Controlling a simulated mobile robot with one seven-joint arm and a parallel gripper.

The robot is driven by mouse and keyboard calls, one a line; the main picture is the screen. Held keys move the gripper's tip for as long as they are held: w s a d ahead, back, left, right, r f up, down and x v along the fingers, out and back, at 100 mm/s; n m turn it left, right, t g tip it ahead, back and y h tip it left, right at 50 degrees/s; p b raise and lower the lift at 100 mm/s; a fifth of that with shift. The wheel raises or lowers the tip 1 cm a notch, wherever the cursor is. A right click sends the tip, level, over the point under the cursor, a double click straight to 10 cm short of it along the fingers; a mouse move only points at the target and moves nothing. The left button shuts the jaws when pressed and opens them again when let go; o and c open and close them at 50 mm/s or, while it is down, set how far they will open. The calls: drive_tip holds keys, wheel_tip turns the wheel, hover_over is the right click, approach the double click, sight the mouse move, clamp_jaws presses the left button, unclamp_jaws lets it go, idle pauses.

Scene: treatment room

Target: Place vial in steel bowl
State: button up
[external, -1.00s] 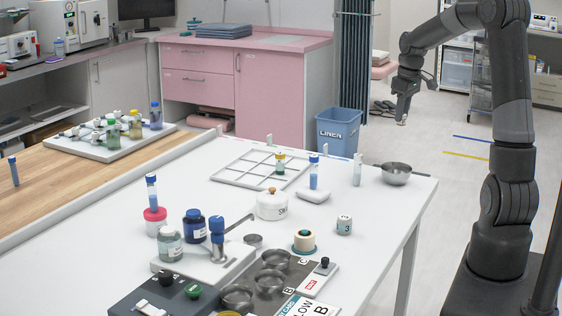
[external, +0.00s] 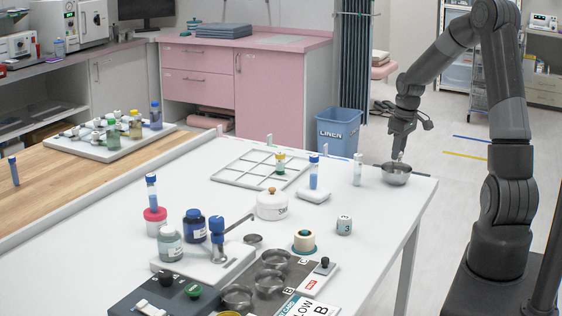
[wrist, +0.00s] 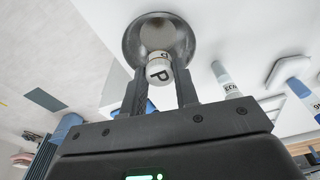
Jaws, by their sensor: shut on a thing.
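The steel bowl (external: 397,177) stands near the right corner of the white table. My gripper (external: 400,154) points down just above it, its fingertips close to the bowl's rim. In the wrist view, my gripper (wrist: 160,88) is shut on a small white vial (wrist: 158,71) marked with a dark "P". The steel bowl (wrist: 131,42) shows directly beyond the vial there. The vial overlaps the bowl in this view, and I cannot tell whether it touches the bowl's inside. In the external view the vial is mostly hidden by the fingers.
A clear upright tube (external: 357,172) stands just left of the bowl. A blue-capped tube (external: 314,172) on a white block and a white grid rack (external: 232,180) lie farther left. The blue linen bin (external: 338,132) stands on the floor beyond the table.

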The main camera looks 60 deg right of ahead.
sight(398, 162)
drive_tip(key=shift+f, duration=1.95)
drive_tip(key=o, duration=1)
wheel_tip(398, 162, up, 7)
